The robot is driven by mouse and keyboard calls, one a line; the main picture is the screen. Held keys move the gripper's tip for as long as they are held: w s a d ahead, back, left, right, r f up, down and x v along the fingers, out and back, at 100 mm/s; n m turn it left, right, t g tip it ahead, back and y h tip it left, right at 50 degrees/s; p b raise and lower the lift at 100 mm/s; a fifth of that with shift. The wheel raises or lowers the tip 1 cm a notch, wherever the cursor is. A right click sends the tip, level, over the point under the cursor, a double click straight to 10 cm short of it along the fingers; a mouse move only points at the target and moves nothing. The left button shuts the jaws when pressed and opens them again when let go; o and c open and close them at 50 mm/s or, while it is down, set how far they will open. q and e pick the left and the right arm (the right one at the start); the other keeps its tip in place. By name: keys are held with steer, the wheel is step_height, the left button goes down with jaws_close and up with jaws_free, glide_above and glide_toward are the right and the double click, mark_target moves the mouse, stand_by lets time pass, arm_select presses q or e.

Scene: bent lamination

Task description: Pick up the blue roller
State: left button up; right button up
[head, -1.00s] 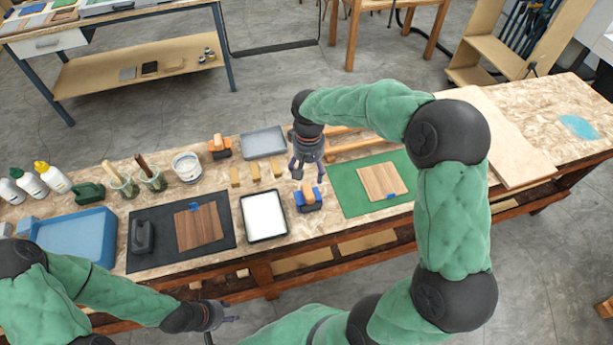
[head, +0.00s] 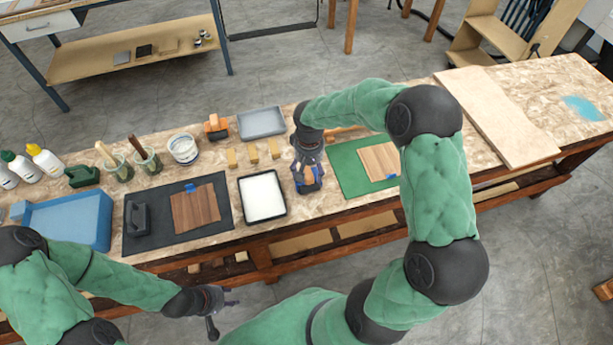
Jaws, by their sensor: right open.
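The blue roller (head: 309,187) stands on the workbench between the white-filled tray and the green mat. Its blue body and part of its tan wooden handle show below my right gripper. My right gripper (head: 308,170) is open, directly over the roller with its fingers around the handle area. Whether the fingers touch the handle cannot be seen. My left gripper (head: 222,308) hangs in front of the bench's front edge, apart from everything; its jaws are too small and angled to read.
The tray of white liquid (head: 262,197) is just left of the roller. The green mat (head: 345,170) with a wooden panel (head: 378,161) lies to the right. An orange roller (head: 215,127), a grey tray (head: 261,122) and small wooden blocks (head: 253,152) sit behind. A dark mat (head: 140,196) is further left.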

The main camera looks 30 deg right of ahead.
mark_target(309, 170)
steer(key=c, duration=1.4)
steer(key=shift+r, duration=0.4)
step_height(309, 170, up, 3)
steer(key=shift+s+a+r+p, duration=0.15)
steer(key=shift+p, duration=0.4)
steer(key=s+a+r+p, duration=0.1)
steer(key=s+a+r, duration=0.1)
steer(key=s+r, duration=0.1)
steer(key=s+a+r+p, duration=0.1)
steer(key=s+a+r, duration=0.2)
steer(key=s, duration=0.1)
steer(key=s+a+r+p, duration=0.1)
steer(key=s+a+r, duration=0.2)
steer(key=shift+s+a, duration=0.15)
steer(key=shift+s, duration=0.25)
